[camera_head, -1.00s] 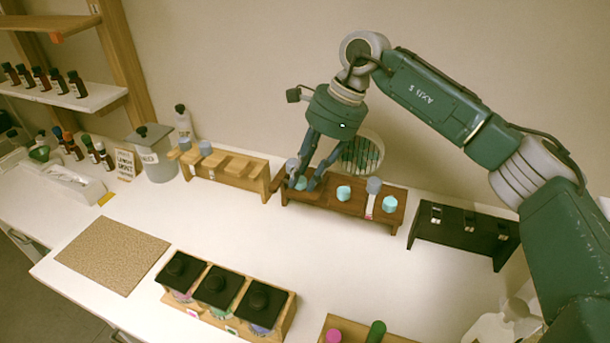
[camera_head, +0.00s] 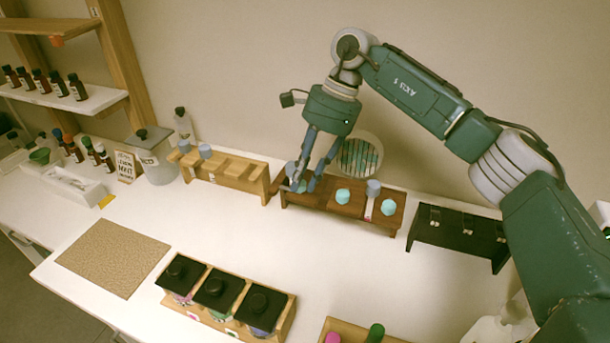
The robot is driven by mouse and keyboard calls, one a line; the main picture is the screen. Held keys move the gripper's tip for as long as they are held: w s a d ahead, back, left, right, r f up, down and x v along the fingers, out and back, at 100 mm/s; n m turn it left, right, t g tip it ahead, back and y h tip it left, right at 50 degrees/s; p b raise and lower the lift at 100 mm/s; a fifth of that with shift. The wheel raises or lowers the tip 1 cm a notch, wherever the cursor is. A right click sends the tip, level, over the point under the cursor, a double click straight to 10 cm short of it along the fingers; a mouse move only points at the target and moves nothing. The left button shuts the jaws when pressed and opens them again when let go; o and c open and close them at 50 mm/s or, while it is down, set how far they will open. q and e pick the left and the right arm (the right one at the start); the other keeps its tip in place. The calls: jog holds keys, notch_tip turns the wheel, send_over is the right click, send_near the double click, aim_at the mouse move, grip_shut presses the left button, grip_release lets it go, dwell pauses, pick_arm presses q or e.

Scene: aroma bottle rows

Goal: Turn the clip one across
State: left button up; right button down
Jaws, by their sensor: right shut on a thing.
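My right gripper (camera_head: 302,185) reaches down onto the left end of the dark brown wooden rack (camera_head: 325,205). Its fingers are shut around a light blue-topped piece there, mostly hidden between the fingertips. A grey top shows beside the left finger. Farther right on the rack are a light blue top (camera_head: 343,196), a grey-topped piece with a white strip (camera_head: 373,188) and another light blue top (camera_head: 388,207). A black rack (camera_head: 455,228) at the right carries small silvery clips (camera_head: 435,212). Which piece is the task's clip one, I cannot tell. My left gripper is not in view.
Black-lidded jars (camera_head: 215,288) sit in a wooden box in front. A cork mat (camera_head: 112,258) lies at the left. A round ribbed object (camera_head: 360,155) stands behind the dark rack. The middle table is clear.

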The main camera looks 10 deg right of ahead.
jog(key=shift+w+a+r, duration=0.15)
jog(key=shift+a+r, duration=0.05)
jog(key=shift+r, duration=0.1)
jog(key=c, duration=1.7)
grip_release()
jog(key=shift+o, duration=0.8)
jog(key=shift+a+f, duration=0.2)
jog(key=shift+d+r, duration=0.25)
jog(key=s+v, duration=0.1)
jog(key=v, duration=1)
jog(key=shift+w+r, duration=0.25)
jog(key=shift+w, duration=0.25)
jog(key=shift+s+f, duration=0.1)
